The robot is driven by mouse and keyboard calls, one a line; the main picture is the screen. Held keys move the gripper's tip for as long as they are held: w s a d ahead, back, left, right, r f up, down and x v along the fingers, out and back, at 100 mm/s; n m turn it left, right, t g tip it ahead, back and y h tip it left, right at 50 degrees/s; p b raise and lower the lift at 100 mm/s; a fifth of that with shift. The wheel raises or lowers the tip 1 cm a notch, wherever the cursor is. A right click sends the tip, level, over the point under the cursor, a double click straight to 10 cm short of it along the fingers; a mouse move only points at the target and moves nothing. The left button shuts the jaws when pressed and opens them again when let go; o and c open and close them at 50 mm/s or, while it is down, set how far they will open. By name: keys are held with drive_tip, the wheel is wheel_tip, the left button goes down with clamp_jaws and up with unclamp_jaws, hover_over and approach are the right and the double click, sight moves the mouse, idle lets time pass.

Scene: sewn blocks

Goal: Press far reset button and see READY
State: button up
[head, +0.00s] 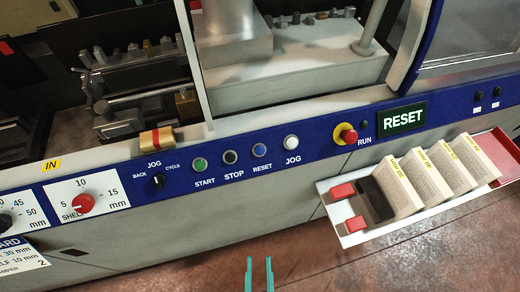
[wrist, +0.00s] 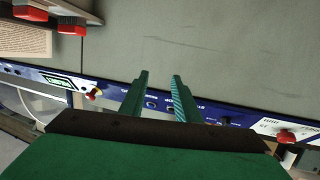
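A blue button (head: 259,150) labelled RESET sits on the blue control strip, between the black STOP button (head: 230,157) and the white JOG button (head: 291,142).
A red and yellow emergency button (head: 348,134) sits left of the display. A tray (head: 328,197) with several paper blocks and red pieces juts out at the right. A red-knobbed SHELF dial (head: 84,202) is at the left. The floor in front is clear.

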clamp_jaws()
drive_tip(key=shift+w, duration=0.15)
drive_tip(key=shift+a, duration=0.15)
drive_tip(key=shift+s, duration=0.2)
drive_tip(key=shift+w, duration=0.1)
idle(0.8)
